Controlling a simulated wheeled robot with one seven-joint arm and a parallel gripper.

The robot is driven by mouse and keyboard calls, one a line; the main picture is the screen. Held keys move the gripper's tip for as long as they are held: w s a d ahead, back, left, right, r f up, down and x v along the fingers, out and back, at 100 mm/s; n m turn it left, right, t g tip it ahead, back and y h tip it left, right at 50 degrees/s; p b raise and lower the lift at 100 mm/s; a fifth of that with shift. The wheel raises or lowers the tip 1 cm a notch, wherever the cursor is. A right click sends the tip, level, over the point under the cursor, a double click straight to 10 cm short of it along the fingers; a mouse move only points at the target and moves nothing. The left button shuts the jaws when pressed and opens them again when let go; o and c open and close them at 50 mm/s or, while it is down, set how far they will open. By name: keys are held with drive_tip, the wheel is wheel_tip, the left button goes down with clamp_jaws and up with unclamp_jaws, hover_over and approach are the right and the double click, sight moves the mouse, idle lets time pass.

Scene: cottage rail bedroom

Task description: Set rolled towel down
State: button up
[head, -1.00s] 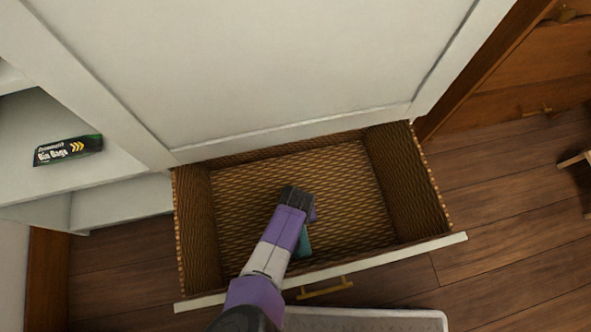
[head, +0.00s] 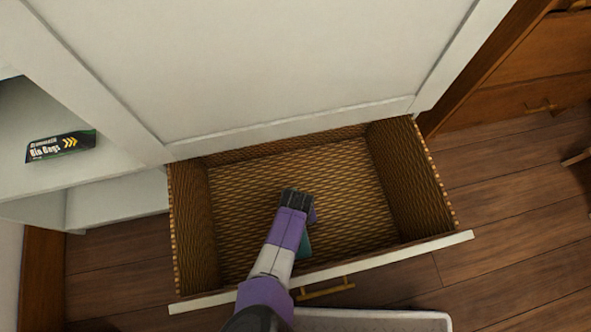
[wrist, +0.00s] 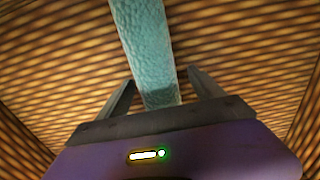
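The rolled towel (wrist: 148,45) is a teal, textured roll in the wrist view. It runs from the top edge down between the two fingers of my gripper (wrist: 162,95). The fingers stand apart, with a gap on each side of the towel, so my gripper is open around it without visible contact. In the head view my gripper (head: 296,195) is inside the open woven drawer (head: 345,190). Only a small teal piece of the towel (head: 304,245) shows beside my arm; the rest is hidden. The towel appears to lie on the drawer's bottom.
The drawer has woven side walls and a white front (head: 405,256) with a brass handle (head: 326,289). A white cabinet panel (head: 290,70) rises behind it. A box of bin bags (head: 61,146) stands on the shelf at left. The drawer floor around my gripper is clear.

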wheel_tip(320, 180, up, 12)
drive_tip(key=p, duration=0.6)
drive_tip(key=shift+r, duration=0.15)
idle(0.3)
